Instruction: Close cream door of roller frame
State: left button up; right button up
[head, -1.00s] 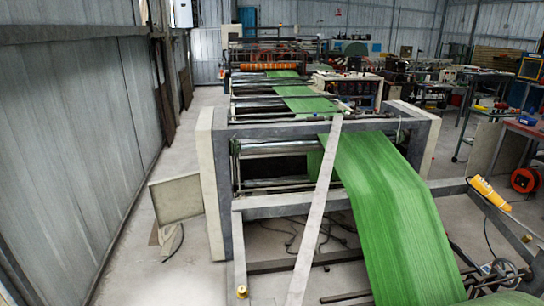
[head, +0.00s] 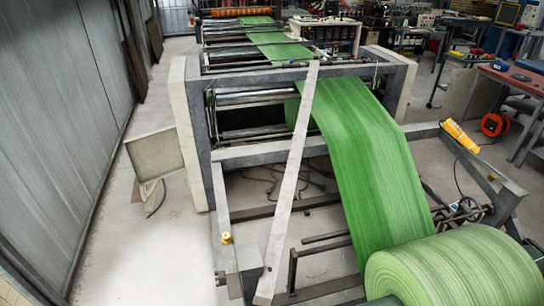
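The cream door (head: 154,155) stands open at the left side of the roller frame (head: 200,133), swung out toward the corrugated wall. It is a square cream panel, apart from the frame's cream side plate (head: 186,128) except near its right edge. A dark cable hangs below it. Green woven sheet (head: 355,150) runs over the frame's rollers down to a large green roll (head: 455,272) at the lower right. Neither of my grippers is in view.
A grey diagonal bar (head: 288,185) crosses the front of the frame. A yellow device (head: 460,136) sits on the right rail. An orange cable reel (head: 494,124) stands at the right. Bare concrete floor (head: 140,250) lies free in front of the door, beside the wall (head: 55,140).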

aim_at(154, 155)
jog(key=u, duration=2.75)
jog(key=i+j+z, duration=0.1)
jog(key=i, duration=0.3)
jog(key=i+j, duration=0.2)
jog(key=i, duration=0.2)
jog(key=i+l+z, duration=0.25)
jog(key=z, duration=0.2)
jog(key=i+l+z, duration=0.1)
jog(key=i+z, duration=0.25)
jog(key=z, duration=0.15)
jog(key=i+z, duration=0.45)
jog(key=i+j+z, duration=0.1)
jog(key=i+z, duration=0.15)
jog(key=z, duration=0.25)
jog(key=i+z, duration=0.35)
jog(key=i, duration=1.35)
jog(key=i+u, duration=0.35)
jog(key=i, duration=0.5)
jog(key=i+l+u, duration=0.15)
jog(key=i+u, duration=0.15)
jog(key=i, duration=0.6)
